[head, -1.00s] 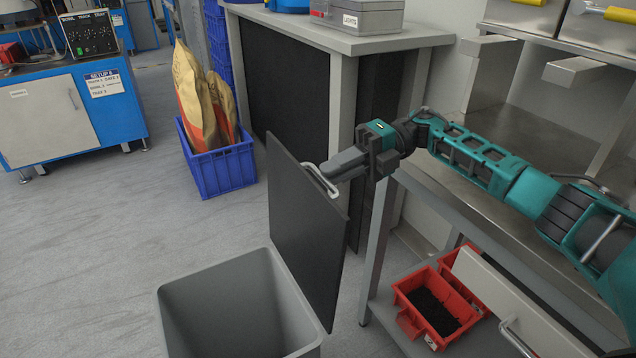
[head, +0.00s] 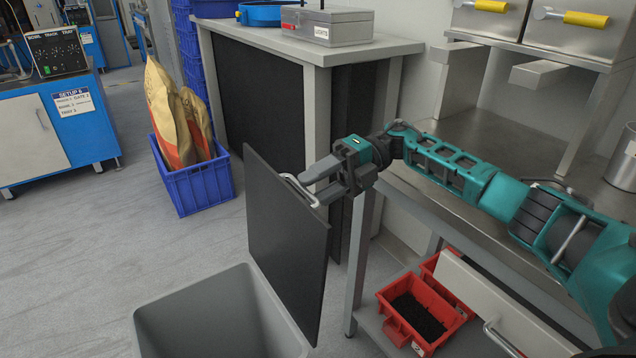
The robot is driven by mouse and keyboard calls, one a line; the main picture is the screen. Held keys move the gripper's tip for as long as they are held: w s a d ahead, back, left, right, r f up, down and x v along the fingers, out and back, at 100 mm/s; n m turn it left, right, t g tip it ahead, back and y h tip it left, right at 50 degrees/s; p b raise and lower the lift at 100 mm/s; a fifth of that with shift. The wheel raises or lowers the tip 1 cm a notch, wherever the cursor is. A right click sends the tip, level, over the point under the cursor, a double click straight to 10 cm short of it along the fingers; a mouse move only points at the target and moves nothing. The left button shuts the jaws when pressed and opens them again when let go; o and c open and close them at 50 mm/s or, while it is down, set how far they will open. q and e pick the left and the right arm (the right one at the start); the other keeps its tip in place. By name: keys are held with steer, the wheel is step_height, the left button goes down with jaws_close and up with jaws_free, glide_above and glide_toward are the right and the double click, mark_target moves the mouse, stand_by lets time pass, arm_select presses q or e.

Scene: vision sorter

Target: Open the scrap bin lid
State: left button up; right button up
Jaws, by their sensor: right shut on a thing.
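The grey scrap bin (head: 190,318) stands at the bottom of the head view, its mouth uncovered. Its dark flat lid (head: 285,235) stands up nearly vertical along the bin's right side. A pale bar handle (head: 300,190) sits near the lid's upper right edge. My right gripper (head: 312,185) is at this handle, shut on it, with the arm reaching in from the right. The fingers partly hide the handle. The bottom of the bin is out of frame. My left gripper is not in view.
A blue crate (head: 200,190) with paper sacks stands behind the bin. A counter (head: 300,45) stands behind the lid. To the right is a metal bench with red trays (head: 440,322) below and a pale drawer front (head: 500,300). The floor left of the bin is clear.

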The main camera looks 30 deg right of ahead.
steer(key=shift+s+f, duration=0.1)
steer(key=shift+f, duration=0.2)
steer(key=d+r+b, duration=0.1)
steer(key=d+r, duration=0.2)
steer(key=d, duration=0.9)
steer(key=shift+w+d, duration=0.3)
